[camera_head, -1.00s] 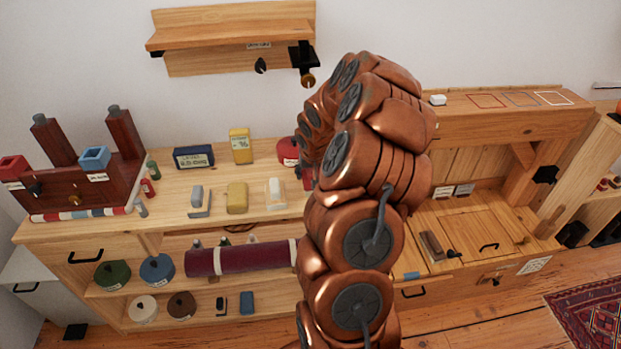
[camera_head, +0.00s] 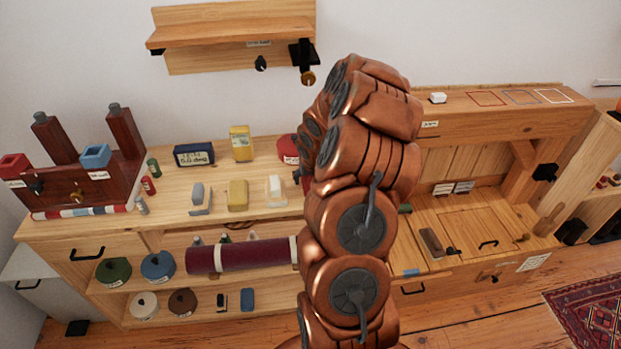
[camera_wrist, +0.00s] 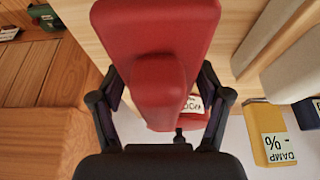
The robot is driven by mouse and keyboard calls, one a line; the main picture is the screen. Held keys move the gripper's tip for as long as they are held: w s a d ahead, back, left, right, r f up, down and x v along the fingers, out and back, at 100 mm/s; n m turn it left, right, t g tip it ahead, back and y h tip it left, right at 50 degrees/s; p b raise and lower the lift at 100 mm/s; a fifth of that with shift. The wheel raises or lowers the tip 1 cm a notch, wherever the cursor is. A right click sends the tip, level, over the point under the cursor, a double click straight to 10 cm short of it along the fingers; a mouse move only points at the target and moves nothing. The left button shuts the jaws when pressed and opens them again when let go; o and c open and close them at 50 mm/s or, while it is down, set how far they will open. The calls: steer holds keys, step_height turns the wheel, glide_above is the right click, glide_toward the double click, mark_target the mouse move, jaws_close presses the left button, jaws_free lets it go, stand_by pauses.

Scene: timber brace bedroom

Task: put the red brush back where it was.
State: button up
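The red brush (camera_wrist: 155,28) fills the upper middle of the wrist view, close to the camera, with a broad part at the top and a narrower part reaching down between the fingers. My gripper (camera_wrist: 160,88) has one dark finger on each side of this narrower part and appears closed on it. Behind the brush in the wrist view is another red thing with a white label (camera_wrist: 194,105), partly covered. A red rounded item (camera_head: 287,149) shows on the workbench beside my arm.
The workbench (camera_head: 110,231) holds a yellow damp meter (camera_head: 240,144), a dark clock-like box (camera_head: 194,155) and several blocks on stands. A wall shelf (camera_head: 230,35) with hanging knobs is above.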

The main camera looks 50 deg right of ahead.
steer(key=shift+o, duration=0.4)
steer(key=shift+r, duration=0.1)
steer(key=shift+r, duration=0.15)
steer(key=shift+b+v, duration=1.4)
steer(key=shift+v, duration=4.5)
steer(key=shift+a, duration=0.15)
steer(key=s+a+r+n+y, duration=0.1)
steer(key=s+a+r+n, duration=0.15)
steer(key=a, duration=1.05)
steer(key=s+a+r+n+g+y, duration=0.1)
steer(key=s+a+n+g, duration=0.4)
steer(key=s+a, duration=1.6)
steer(key=s+r, duration=0.1)
steer(key=s, duration=0.2)
steer(key=shift+s+a+r+y, duration=0.25)
steer(key=shift+a+y, duration=0.05)
steer(key=shift+y, duration=0.1)
